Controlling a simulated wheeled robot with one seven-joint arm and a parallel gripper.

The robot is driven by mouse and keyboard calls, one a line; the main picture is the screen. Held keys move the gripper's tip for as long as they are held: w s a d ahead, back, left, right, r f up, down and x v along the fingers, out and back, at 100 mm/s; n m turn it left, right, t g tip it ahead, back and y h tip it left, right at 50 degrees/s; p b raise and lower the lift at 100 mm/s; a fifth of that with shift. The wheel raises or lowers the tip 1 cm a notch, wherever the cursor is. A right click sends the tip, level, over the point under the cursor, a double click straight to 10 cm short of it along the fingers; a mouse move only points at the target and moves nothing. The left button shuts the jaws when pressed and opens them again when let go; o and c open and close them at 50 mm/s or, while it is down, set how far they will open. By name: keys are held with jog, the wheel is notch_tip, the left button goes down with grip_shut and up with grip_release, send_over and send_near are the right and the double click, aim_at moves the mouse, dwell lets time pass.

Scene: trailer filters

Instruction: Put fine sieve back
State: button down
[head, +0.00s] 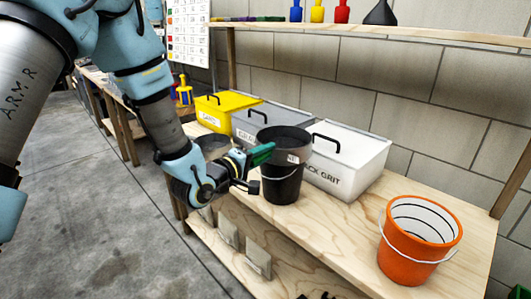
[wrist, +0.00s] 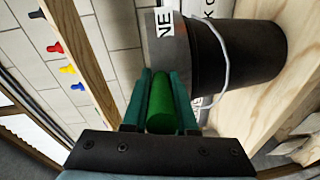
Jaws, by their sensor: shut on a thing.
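The fine sieve (head: 284,137) is a dark grey round pan with a white label ending in "NE" in the wrist view (wrist: 181,50). It sits at the mouth of the black bucket (head: 281,185); I cannot tell whether it rests on the rim or hovers just above. Its green handle (head: 262,154) points left toward my gripper (head: 243,164). In the wrist view the handle (wrist: 160,102) lies between the two teal fingers, shut on it. The bucket (wrist: 245,60) and its wire handle also show there.
An orange bucket (head: 414,245) stands at the bench's right. Yellow (head: 225,108), grey (head: 262,122) and white (head: 345,162) lidded bins line the back. A dark round pan (head: 213,143) lies left of my gripper. A shelf (head: 400,33) with bottles runs above. Bare bench lies between the buckets.

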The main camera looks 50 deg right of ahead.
jog(key=shift+f, duration=0.1)
jog(key=shift+f, duration=0.15)
jog(key=c, duration=0.7)
grip_release()
jog(key=a+r+b, duration=0.1)
jog(key=a+b, duration=0.2)
jog(key=a, duration=0.7)
jog(key=shift+s+a+r, duration=0.25)
jog(key=shift+s+a, duration=0.1)
jog(key=shift+a, duration=0.05)
